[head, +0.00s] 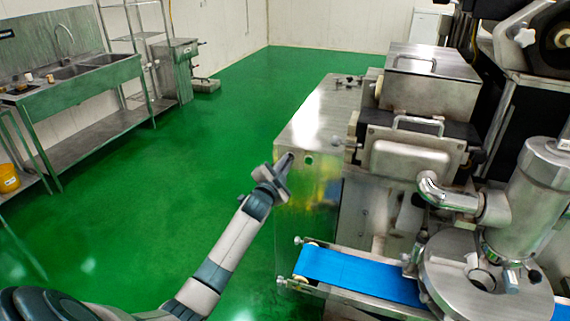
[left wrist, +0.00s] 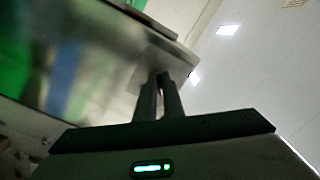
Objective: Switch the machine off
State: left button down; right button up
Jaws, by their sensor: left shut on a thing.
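The encrusting machine (head: 310,115) is a large stainless steel unit with a box-shaped cabinet, at the centre right in the head view. A small round green control (head: 309,160) shows on its front panel near the top edge. My left gripper (head: 284,163) is at the upper left corner of this panel, left of the green control. Its fingers are close together at the panel in the left wrist view (left wrist: 160,82). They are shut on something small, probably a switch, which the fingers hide. My right gripper is not in view.
A blue conveyor belt (head: 350,275) runs out below the panel, and a steel hopper (head: 540,195) stands at the right. A steel sink table (head: 85,75) is along the left wall. The green floor (head: 150,200) between is clear.

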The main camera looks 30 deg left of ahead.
pick_arm(q)
jog(key=shift+f+n, duration=0.1)
jog(key=shift+n, duration=0.3)
jog(key=c, duration=1.9)
grip_release()
jog(key=shift+o, duration=0.2)
jog(key=shift+s, duration=0.2)
jog(key=b+v, duration=0.4)
jog(key=v, duration=1.3)
jog(key=shift+b, duration=0.3)
